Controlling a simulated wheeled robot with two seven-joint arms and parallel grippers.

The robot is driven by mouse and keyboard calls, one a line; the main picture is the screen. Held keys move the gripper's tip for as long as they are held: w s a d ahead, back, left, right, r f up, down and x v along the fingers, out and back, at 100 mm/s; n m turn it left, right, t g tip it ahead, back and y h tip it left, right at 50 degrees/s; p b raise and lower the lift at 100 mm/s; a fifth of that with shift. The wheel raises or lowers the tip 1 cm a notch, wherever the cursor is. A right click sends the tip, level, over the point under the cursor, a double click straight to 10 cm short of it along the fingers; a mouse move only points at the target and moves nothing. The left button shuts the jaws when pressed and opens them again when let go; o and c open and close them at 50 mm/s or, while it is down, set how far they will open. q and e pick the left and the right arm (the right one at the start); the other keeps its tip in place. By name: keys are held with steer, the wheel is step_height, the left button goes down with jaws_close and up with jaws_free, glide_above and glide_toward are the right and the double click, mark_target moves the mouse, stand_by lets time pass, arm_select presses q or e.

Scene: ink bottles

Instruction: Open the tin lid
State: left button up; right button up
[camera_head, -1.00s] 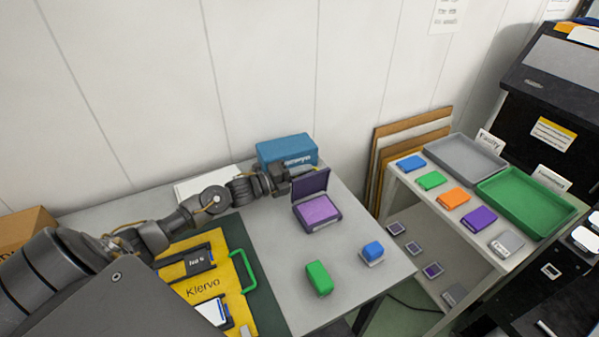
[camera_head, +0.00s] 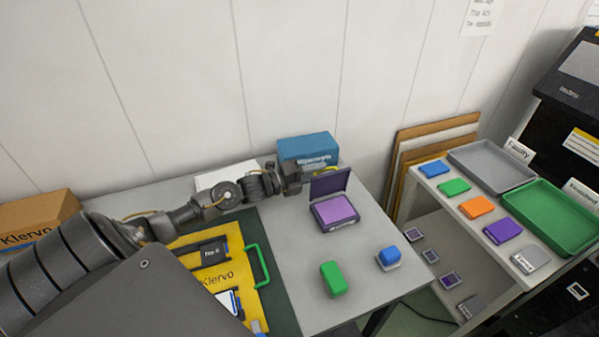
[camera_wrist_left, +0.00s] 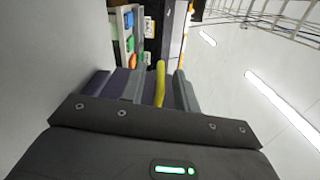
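The tin (camera_head: 334,213) sits on the grey table with a purple pad in it. Its dark purple lid (camera_head: 331,183) stands up, tilted open at the back hinge. My left gripper (camera_head: 303,176) is at the lid's upper left edge, level with its top; its fingertips are partly hidden and I cannot tell whether they touch the lid. In the left wrist view the two grey fingers (camera_wrist_left: 159,88) are apart, with a yellow strip showing between them and dark purple surface beside them. My right gripper is not in view.
A blue box (camera_head: 306,148) stands behind the lid. A green block (camera_head: 333,279) and a blue stamp (camera_head: 388,258) are in front of the tin. A yellow case (camera_head: 212,278) lies to the left. The shelf (camera_head: 432,187) at right holds trays and coloured tins.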

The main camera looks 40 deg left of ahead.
arm_select(q)
steer(key=b+v, duration=0.1)
steer(key=v, duration=0.7)
steer(key=shift+s+a+b, duration=0.2)
steer(key=shift+s+b, duration=0.15)
steer(key=shift+b, duration=0.05)
